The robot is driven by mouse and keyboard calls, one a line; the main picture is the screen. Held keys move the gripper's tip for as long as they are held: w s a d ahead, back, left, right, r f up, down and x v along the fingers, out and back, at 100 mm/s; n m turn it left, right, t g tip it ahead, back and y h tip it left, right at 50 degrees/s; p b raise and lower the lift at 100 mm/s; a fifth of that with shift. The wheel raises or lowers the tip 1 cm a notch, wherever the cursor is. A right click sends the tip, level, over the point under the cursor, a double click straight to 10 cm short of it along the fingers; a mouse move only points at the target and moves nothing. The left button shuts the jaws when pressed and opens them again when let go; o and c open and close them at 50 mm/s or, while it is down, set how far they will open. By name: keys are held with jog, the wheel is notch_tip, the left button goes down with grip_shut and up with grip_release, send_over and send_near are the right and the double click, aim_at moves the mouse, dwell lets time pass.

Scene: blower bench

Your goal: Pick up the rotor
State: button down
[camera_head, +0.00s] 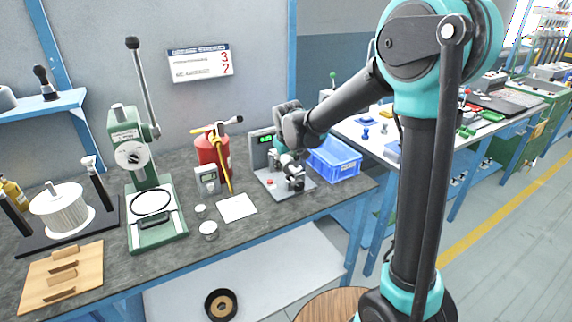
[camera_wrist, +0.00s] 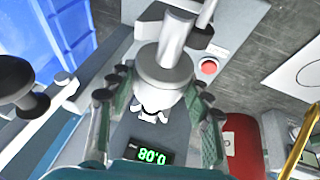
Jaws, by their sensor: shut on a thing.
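My gripper (camera_wrist: 160,88) points down over the grey fixture with the lit green display, and its fingers stand on both sides of a pale grey stepped cylindrical part, which I take to be the rotor (camera_wrist: 165,62). It is shut on this part. In the head view my gripper (camera_head: 288,160) is small and low over the fixture plate (camera_head: 302,186). The gripped part blends with the fixture's grey metal there, so its edges are unclear. I cannot tell whether the part is clear of its supports.
A blue crate (camera_head: 334,160) is close to the right of the fixture. A red extinguisher (camera_head: 210,150), a meter (camera_head: 208,180) and a white sheet (camera_head: 238,208) are to its left. A green press (camera_head: 135,160) and a white ribbed drum (camera_head: 62,212) stand farther left.

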aim_at(286, 157)
notch_tip(286, 157, up, 20)
dwell(0.8)
dwell(0.4)
